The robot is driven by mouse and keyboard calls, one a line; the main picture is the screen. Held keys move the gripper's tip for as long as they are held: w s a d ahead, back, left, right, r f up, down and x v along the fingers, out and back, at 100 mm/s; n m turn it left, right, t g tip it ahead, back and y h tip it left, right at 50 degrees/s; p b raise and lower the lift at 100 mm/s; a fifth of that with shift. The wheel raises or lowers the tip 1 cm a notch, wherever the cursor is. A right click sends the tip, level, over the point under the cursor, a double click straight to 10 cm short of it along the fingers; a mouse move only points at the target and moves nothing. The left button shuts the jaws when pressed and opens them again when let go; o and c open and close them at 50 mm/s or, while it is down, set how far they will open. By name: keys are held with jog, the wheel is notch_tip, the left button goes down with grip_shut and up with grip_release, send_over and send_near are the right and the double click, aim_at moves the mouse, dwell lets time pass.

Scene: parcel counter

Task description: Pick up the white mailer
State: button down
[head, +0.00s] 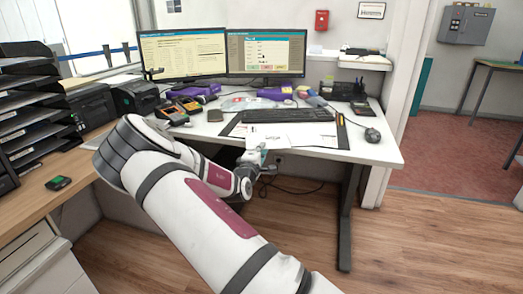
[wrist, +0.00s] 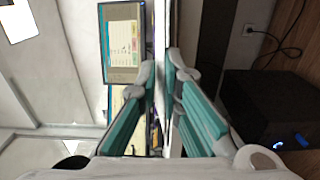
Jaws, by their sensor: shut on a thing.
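The white mailer (head: 312,141) is a flat, pale sheet-like thing at the front edge of the desk, in front of the keyboard. My gripper (head: 261,156) is at the desk's front edge, at the mailer's near left end. In the wrist view, my gripper (wrist: 164,70) has its teal fingers closed from both sides on the thin mailer (wrist: 160,28), which shows edge-on as a narrow pale strip. How far the mailer is clear of the desk top cannot be told. My arm hides part of the desk's left side.
The desk (head: 375,152) holds a keyboard (head: 288,115), a mouse (head: 372,135), two monitors (head: 267,52) and card terminals (head: 172,114). A black computer box (wrist: 265,105) and cables are below the desk. A wooden counter (head: 35,208) with black trays stands at left. Open floor lies at right.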

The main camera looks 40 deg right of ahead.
jog(key=s+a+r+p, duration=0.5)
jog(key=s+a, duration=0.3)
jog(key=a, duration=0.2)
jog(key=shift+s+a+p, duration=0.2)
jog(key=shift+a+p, duration=0.15)
jog(key=shift+p, duration=0.3)
